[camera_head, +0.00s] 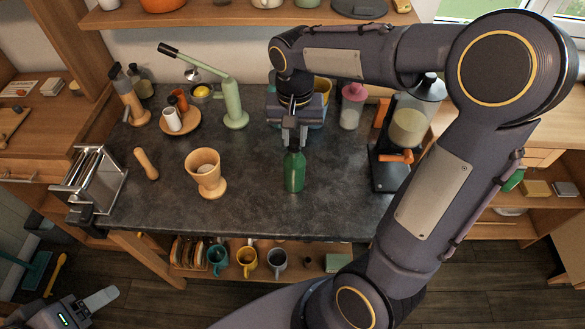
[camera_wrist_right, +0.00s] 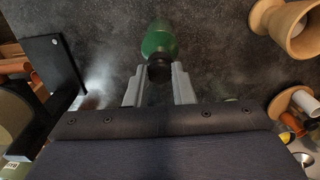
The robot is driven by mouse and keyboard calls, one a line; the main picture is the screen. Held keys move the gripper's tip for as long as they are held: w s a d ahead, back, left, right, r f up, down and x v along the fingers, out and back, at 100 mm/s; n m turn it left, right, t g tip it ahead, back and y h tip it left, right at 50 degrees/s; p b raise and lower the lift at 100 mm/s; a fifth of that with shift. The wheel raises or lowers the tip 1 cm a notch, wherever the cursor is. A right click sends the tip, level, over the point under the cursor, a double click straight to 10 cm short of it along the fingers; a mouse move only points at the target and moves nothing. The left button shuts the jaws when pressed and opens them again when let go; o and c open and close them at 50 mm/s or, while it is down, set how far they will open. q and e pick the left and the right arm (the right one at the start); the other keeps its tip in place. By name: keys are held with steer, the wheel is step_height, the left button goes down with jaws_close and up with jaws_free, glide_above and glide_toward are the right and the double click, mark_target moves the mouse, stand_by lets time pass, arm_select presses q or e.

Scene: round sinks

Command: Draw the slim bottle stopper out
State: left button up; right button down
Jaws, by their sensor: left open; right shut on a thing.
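The slim green bottle (camera_head: 294,172) stands upright on the dark counter, below my right gripper (camera_head: 293,132). In the right wrist view the green bottle (camera_wrist_right: 159,38) shows with its dark stopper (camera_wrist_right: 159,69) at the near end, between the fingers of my right gripper (camera_wrist_right: 159,85). The right gripper points down and is shut on the stopper. The stopper appears to be at the bottle's mouth; I cannot tell how deep it sits. My left gripper (camera_head: 82,307) is open, low at the bottom left, away from the counter and partly out of frame.
A wooden mortar-like cup (camera_head: 206,178) stands left of the bottle, and a coffee grinder (camera_head: 395,150) stands to its right. The counter's front is clear.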

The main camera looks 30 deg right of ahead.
mark_target(294, 140)
steer(key=shift+r, duration=0.25)
stand_by(0.7)
steer(key=shift+r+p, duration=1.8)
